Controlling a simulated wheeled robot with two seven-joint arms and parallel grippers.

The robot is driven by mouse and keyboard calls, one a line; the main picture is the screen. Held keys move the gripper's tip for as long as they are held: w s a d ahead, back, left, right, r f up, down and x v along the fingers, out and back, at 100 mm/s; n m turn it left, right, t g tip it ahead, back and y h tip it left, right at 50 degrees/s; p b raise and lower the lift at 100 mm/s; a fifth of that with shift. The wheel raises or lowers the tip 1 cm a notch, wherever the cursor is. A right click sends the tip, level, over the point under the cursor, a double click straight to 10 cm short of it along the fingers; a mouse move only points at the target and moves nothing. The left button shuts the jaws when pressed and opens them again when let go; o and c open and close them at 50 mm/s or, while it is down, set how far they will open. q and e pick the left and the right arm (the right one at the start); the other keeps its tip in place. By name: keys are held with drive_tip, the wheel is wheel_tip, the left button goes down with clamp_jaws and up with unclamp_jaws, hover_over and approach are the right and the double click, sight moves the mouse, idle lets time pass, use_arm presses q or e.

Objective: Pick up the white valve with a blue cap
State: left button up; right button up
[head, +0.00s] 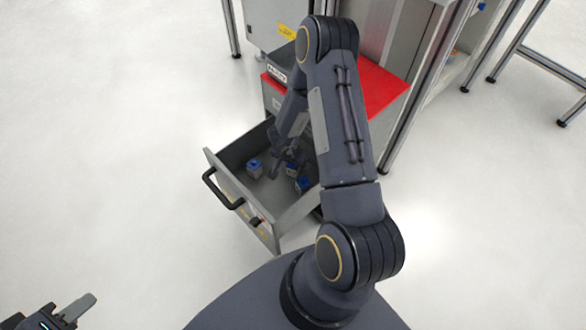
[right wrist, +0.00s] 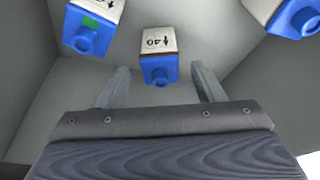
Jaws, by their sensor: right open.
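Several white valves with blue caps lie in the open grey drawer (head: 225,178). In the head view, one valve (head: 255,169) is at the drawer's left and another (head: 302,184) is near its right side. My right gripper (head: 286,156) reaches down into the drawer, partly hidden by its own arm. In the right wrist view, the right gripper (right wrist: 160,76) is open, with a valve (right wrist: 158,56) marked "40" ahead, centred between its fingertips. I cannot tell whether they touch it. My left gripper (head: 66,312) is at the bottom left, away from the drawer; its jaw opening is unclear.
In the right wrist view, one valve with a green mark (right wrist: 92,26) is at upper left and another (right wrist: 285,12) at upper right. The drawer has a black handle (head: 222,192). A cabinet with a red top (head: 385,88) stands behind. The floor at left is clear.

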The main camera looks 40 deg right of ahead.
drive_tip(key=b+x, duration=0.2)
drive_tip(key=x, duration=0.2)
drive_tip(key=shift+f, duration=0.35)
drive_tip(key=shift+d, duration=0.1)
drive_tip(key=shift+r, duration=0.1)
drive_tip(key=c, duration=1.1)
